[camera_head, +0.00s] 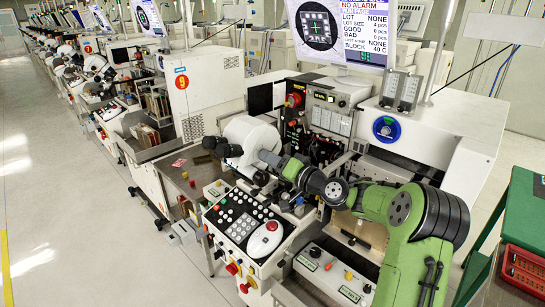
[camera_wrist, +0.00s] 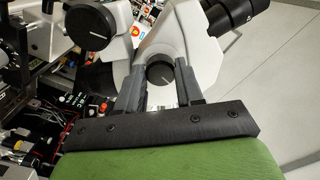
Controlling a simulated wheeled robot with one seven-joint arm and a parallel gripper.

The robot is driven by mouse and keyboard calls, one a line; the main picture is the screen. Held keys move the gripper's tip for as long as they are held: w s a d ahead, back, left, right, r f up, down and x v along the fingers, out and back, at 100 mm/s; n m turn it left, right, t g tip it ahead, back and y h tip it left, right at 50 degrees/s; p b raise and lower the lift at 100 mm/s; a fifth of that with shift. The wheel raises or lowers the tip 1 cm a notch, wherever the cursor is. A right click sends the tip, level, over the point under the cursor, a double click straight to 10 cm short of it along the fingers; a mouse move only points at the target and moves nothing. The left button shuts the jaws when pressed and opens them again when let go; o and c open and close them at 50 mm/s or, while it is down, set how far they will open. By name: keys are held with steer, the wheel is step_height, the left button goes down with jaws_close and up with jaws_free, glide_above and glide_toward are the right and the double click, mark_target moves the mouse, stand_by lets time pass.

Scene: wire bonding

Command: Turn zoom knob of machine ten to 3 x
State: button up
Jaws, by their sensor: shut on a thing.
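The machine's microscope (camera_head: 250,134) is a white body with black eyepieces, and it also shows in the wrist view (camera_wrist: 187,35). In the wrist view a small round black zoom knob (camera_wrist: 160,75) with a pale index line sits between the two dark fingers of my gripper (camera_wrist: 158,68). The fingers are shut on its sides. No scale numbers can be read around it. In the head view my gripper (camera_head: 268,158) reaches the microscope from the right, and the knob is hidden there.
A larger black knob (camera_wrist: 101,25) with a white line is close to the left finger. A control panel (camera_head: 243,222) with keys and a red-topped knob lies below my arm. Machine nine (camera_head: 195,85) stands to the left. The aisle floor (camera_head: 75,190) is clear.

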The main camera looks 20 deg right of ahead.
steer(key=shift+r+m+p, duration=0.2)
steer(key=shift+m+p, duration=4.8)
steer(key=shift+m, duration=1.5)
steer(key=shift+f, duration=0.1)
steer(key=o, duration=1)
steer(key=shift+o, duration=0.2)
steer(key=b+v, duration=0.2)
steer(key=v, duration=1.3)
steer(key=shift+s+d+b, duration=0.15)
steer(key=shift+s+b, duration=0.2)
steer(key=shift+b, duration=0.05)
